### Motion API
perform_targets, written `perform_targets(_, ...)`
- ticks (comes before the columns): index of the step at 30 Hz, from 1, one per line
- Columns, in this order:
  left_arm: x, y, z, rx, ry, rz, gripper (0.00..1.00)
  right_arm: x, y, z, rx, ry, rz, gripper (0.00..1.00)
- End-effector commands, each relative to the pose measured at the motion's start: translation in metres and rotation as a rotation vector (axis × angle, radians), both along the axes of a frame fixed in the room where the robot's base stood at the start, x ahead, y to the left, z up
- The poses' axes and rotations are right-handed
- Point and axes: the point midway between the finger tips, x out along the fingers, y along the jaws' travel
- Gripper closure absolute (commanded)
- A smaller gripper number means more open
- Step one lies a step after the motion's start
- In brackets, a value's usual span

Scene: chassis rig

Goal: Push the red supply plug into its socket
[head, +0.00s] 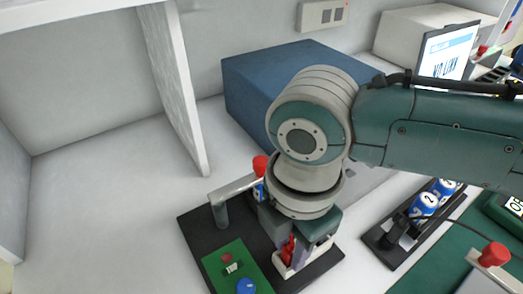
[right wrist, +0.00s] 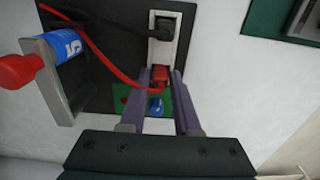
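The red supply plug (right wrist: 160,78) is at the lower end of a white socket strip (right wrist: 154,53) in the right wrist view, with a red cable running off to the upper left. In the head view, the red plug (head: 287,250) is partly hidden by my right gripper (head: 296,248), over the white socket block (head: 297,263). The right gripper (right wrist: 161,80) has its purple fingers close on both sides of the plug and appears shut on it. How deep the plug sits cannot be told. My left gripper is not in view.
A black plug (right wrist: 164,27) sits at the strip's upper end. A grey bracket (head: 236,187) with a red knob (head: 260,164) stands beside the gripper. A green panel (head: 236,270) lies on the dark base. A blue box (head: 260,83) is behind; the left tabletop is clear.

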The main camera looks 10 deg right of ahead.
Motion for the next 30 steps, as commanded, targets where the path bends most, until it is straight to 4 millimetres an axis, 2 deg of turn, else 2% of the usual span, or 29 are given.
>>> perform_targets(1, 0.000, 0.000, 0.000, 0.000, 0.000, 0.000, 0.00, 0.000, 0.000, 0.000, 0.000, 0.000, 0.000, 0.76)
perform_targets(7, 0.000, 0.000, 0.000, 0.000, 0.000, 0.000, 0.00, 0.000, 0.000, 0.000, 0.000, 0.000, 0.000, 0.99)
perform_targets(8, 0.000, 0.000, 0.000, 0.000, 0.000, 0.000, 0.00, 0.000, 0.000, 0.000, 0.000, 0.000, 0.000, 1.00)
perform_targets(23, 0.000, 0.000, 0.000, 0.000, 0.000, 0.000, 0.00, 0.000, 0.000, 0.001, 0.000, 0.000, 0.000, 1.00)
perform_targets(26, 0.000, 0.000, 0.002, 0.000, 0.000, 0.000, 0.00, 0.000, 0.000, 0.005, 0.000, 0.000, 0.000, 1.00)
perform_targets(30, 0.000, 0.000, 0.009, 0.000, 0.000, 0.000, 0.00, 0.001, 0.000, 0.021, 0.002, -0.002, -0.001, 1.00)
